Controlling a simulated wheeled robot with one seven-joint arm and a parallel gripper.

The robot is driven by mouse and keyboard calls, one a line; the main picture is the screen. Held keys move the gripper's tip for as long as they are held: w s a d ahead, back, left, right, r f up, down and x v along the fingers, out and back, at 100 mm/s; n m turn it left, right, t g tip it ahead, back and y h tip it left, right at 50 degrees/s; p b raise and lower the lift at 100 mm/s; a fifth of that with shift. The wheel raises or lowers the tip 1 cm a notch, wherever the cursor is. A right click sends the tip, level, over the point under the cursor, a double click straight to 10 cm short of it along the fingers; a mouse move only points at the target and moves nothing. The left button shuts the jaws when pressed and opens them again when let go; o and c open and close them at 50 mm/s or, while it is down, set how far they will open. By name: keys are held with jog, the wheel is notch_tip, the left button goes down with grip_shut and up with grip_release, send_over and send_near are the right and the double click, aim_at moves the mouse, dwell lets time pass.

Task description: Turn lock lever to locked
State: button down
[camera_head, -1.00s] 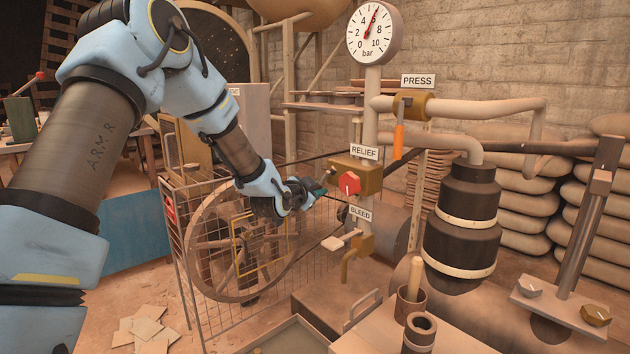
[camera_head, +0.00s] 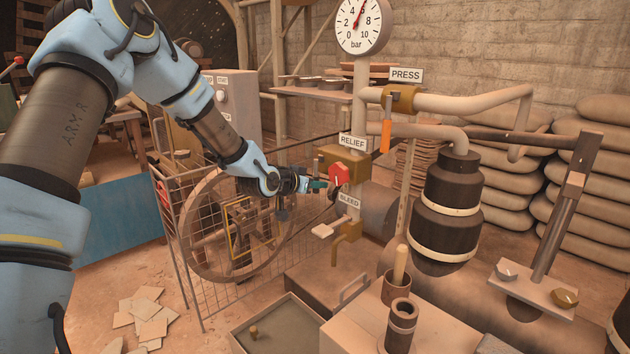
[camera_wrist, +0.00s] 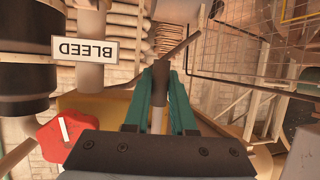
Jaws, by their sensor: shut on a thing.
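The brass relief valve block (camera_head: 330,158), under the RELIEF sign, carries a red knob (camera_head: 339,174). The knob also shows in the wrist view (camera_wrist: 62,138). My gripper (camera_head: 320,184) is just left of and slightly below the knob. In the wrist view, the green fingers of my gripper (camera_wrist: 163,78) are shut on a dark grey bar, which I take as the lock lever (camera_wrist: 180,103). The fingers hide most of the lever in the head view, and its exact angle cannot be told.
The BLEED sign (camera_head: 349,202) and a brass tap (camera_head: 345,236) are just below. The wire guard (camera_head: 235,240) and handwheel stand left of the valve. The orange-handled PRESS valve (camera_head: 399,98) is above right. A pressure gauge (camera_head: 361,24) tops the pipe.

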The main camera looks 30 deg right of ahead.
dwell(0.4)
jog(key=c, duration=0.8)
grip_release()
jog(key=shift+o, duration=0.2)
jog(key=v, duration=1)
jog(key=shift+s+a, duration=0.2)
jog(key=shift+a, duration=0.15)
jog(key=shift+r, duration=0.1)
